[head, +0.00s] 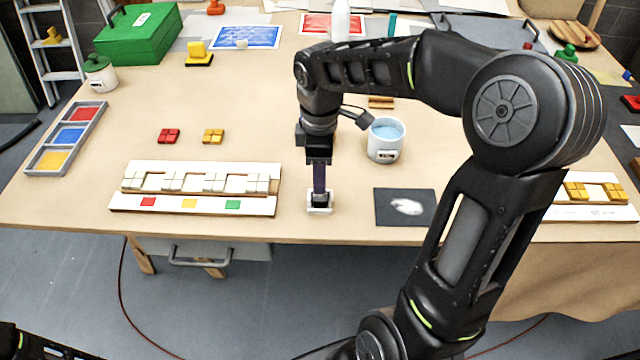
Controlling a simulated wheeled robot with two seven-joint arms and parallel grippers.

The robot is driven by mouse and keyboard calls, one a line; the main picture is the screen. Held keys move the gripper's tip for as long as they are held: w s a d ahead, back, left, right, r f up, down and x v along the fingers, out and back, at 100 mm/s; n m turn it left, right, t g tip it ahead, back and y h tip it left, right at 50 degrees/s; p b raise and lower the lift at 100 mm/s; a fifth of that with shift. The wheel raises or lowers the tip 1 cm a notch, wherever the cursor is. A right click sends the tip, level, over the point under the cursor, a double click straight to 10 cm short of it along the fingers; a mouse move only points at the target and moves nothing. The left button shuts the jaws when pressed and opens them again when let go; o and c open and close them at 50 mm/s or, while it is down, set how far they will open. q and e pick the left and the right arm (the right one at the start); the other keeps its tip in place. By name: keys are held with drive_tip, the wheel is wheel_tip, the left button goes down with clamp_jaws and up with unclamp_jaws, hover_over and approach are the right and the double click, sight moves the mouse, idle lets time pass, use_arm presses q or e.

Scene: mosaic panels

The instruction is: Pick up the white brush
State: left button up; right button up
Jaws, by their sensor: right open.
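My right gripper (319,204) points straight down at the front of the table and is open. Its tips are at a small white block-like thing (327,211), which they partly hide. I cannot tell whether they touch it. To the right a dark square mat (385,218) lies flat with a white, blurred patch (407,206) on it. I cannot make out a clear brush shape in either white thing. My left gripper is not clearly in view; only black parts show at the bottom left corner.
A white mosaic panel (190,205) lies left of the gripper, with red (168,136) and yellow tiles (213,136) behind it. A white mug (383,153) with blue contents stands behind the mat. A three-colour tray (48,170) is far left. The table's front edge is close.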

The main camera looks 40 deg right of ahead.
drive_tip(key=shift+c, duration=0.5)
clamp_jaws()
idle(0.4)
